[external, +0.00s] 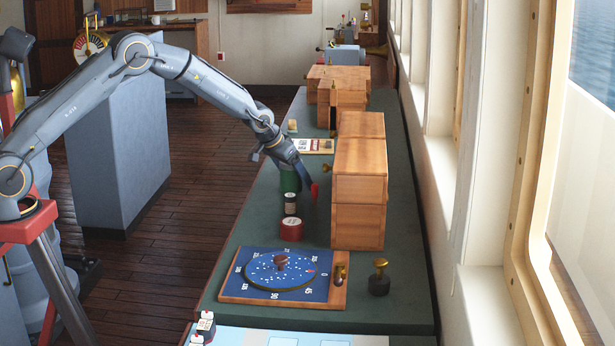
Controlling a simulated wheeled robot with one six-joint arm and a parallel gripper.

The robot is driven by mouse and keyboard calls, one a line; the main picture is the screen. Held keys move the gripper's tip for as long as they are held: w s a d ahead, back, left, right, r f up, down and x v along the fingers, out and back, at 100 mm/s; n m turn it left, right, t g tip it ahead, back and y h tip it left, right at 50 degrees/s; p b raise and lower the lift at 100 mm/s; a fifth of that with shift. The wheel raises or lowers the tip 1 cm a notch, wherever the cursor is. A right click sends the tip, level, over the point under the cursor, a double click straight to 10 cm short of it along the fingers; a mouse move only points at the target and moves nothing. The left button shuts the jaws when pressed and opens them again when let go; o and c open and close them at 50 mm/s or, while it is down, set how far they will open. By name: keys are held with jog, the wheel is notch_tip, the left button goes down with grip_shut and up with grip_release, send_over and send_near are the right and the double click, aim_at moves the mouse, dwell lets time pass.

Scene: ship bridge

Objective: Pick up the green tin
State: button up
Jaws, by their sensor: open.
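The green tin (290,181) stands upright on the green-topped counter, left of the wooden boxes. My gripper (303,180) reaches down at the tin from above and behind. It is open, and a red-tipped finger shows just right of the tin. The other finger is hard to make out, so I cannot tell whether the jaws are around the tin or whether they touch it.
A small dark tin (290,204) and a red tin (291,229) stand in front of the green tin. Wooden boxes (358,185) rise close on the right. A blue dial board (282,275) lies nearer, with a brass-topped weight (379,278) beside it. A booklet (314,146) lies behind.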

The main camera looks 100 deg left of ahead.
jog(key=shift+w+f, duration=0.1)
jog(key=shift+f, duration=0.05)
jog(key=c, duration=1.3)
jog(key=shift+r, duration=0.2)
